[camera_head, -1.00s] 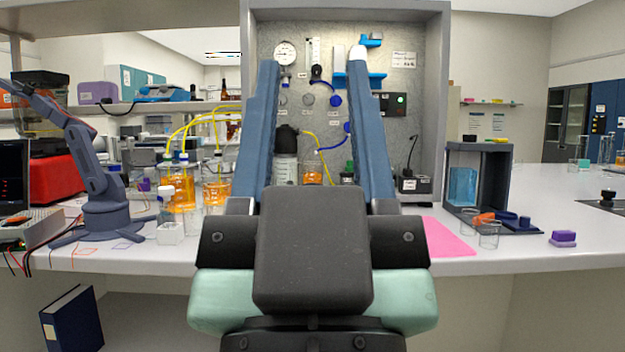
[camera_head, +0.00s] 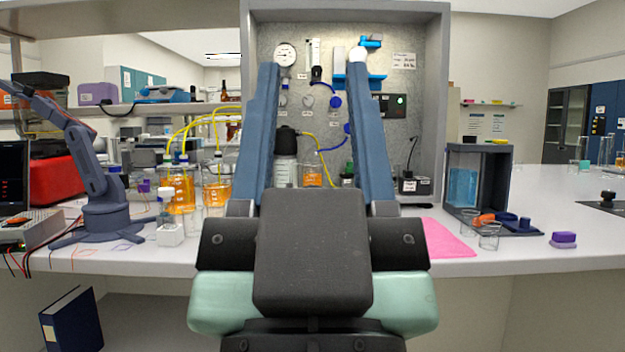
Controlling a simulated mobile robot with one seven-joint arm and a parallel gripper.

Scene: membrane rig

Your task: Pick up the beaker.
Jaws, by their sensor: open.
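Two small clear glass beakers stand upright on the right part of the white bench: a nearer one (camera_head: 489,237) and one just behind it (camera_head: 469,222), in front of a dark-framed rig. Another clear glass vessel (camera_head: 195,222) stands at the left near the orange bottles; I cannot tell whether it is a beaker. My gripper (camera_head: 314,64) fills the middle of the view. Its two long blue fingers are spread apart with nothing between them, pointing towards the back panel. It is well to the left of the two beakers and apart from them. Its body hides part of the bench.
A pink mat (camera_head: 447,238) lies left of the beakers, and a purple block (camera_head: 563,240) to their right. The dark-framed rig (camera_head: 495,175) stands behind them. A blue-grey desktop arm (camera_head: 95,185) and orange bottles (camera_head: 180,188) occupy the left.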

